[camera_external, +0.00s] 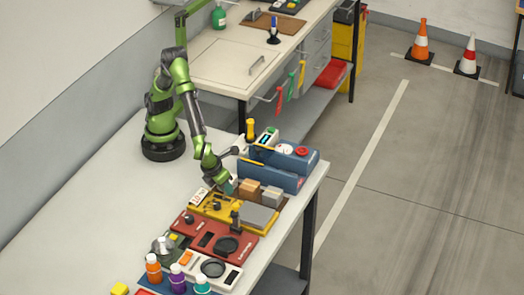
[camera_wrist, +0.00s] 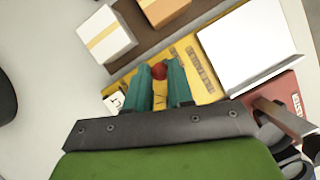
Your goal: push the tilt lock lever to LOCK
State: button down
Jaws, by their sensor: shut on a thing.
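The yellow device (camera_external: 208,207) lies on the table among other devices, and its yellow panel (camera_wrist: 207,88) shows in the wrist view. The tilt lock lever shows as a red round knob (camera_wrist: 159,70) over that panel. My gripper (camera_external: 229,187) is low over the yellow device. In the wrist view my gripper (camera_wrist: 162,80) has its two teal fingers on either side of the knob, shut on the lever. The lever's shaft and pivot are hidden by the fingers.
A white box (camera_wrist: 107,34) and a tan box (camera_external: 249,190) stand behind the panel. A red device (camera_external: 215,238) lies in front and blue cases (camera_external: 272,172) behind. The table's left side is clear.

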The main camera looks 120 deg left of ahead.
aim_at(211, 196)
jog(key=shift+s, duration=0.1)
jog(key=s+t, duration=0.2)
jog(key=t, duration=0.1)
jog(key=shift+s+d+r, duration=0.1)
jog(key=shift+s, duration=0.05)
jog(key=shift+s+f+n+t, duration=0.2)
jog(key=shift+s+t, duration=0.25)
jog(key=shift+t, duration=0.3)
jog(key=shift+s+f+n+t, duration=0.1)
jog(key=shift+s+n+t, duration=0.15)
jog(key=shift+s+t, duration=0.4)
jog(key=shift+s+f+n+t, duration=0.15)
jog(key=shift+s+n+t, duration=0.15)
jog(key=shift+t, duration=0.6)
jog(key=c, duration=1)
grip_release()
jog(key=shift+s, duration=0.1)
jog(key=v, duration=1.6)
jog(key=shift+s+d, duration=0.3)
jog(key=shift+d, duration=0.05)
